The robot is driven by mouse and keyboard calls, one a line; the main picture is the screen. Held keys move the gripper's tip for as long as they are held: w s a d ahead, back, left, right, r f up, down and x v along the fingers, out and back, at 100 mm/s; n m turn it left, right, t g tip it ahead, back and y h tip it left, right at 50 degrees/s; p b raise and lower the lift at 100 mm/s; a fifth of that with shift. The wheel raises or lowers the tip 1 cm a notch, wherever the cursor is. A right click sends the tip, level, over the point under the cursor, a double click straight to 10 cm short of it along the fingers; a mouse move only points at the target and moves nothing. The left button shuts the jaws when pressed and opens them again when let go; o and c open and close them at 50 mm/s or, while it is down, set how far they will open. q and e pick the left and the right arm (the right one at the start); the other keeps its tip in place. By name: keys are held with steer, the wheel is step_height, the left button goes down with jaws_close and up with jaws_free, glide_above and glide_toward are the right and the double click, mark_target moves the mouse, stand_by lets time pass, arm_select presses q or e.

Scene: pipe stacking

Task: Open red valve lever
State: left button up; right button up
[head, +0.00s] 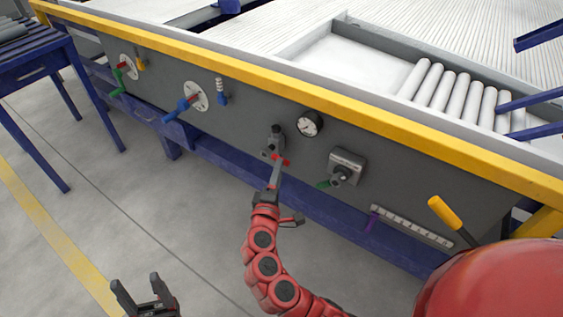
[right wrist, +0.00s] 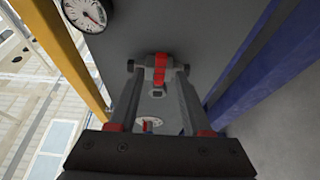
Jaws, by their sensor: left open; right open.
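The red valve lever (head: 283,159) sticks out below a grey valve fitting (head: 275,137) on the machine's dark front panel. My right gripper (head: 276,172) reaches up to the lever, and its fingers cover part of it. In the right wrist view the red lever (right wrist: 161,69) lies between the tips of my open right gripper (right wrist: 158,78); I cannot tell whether a finger touches it. My left gripper (head: 143,290) is open and empty, low at the left over the floor, well away from the panel.
A pressure gauge (head: 310,123) and a grey rotary switch box (head: 346,167) sit right of the valve. Blue (head: 183,105) and green (head: 118,82) levers are to the left. A yellow rail (head: 230,68) runs above, and a blue beam (head: 240,163) below.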

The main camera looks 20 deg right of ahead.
mark_target(275, 157)
steer(key=x, duration=0.5)
steer(key=shift+a, duration=0.1)
jaws_close()
stand_by(1.3)
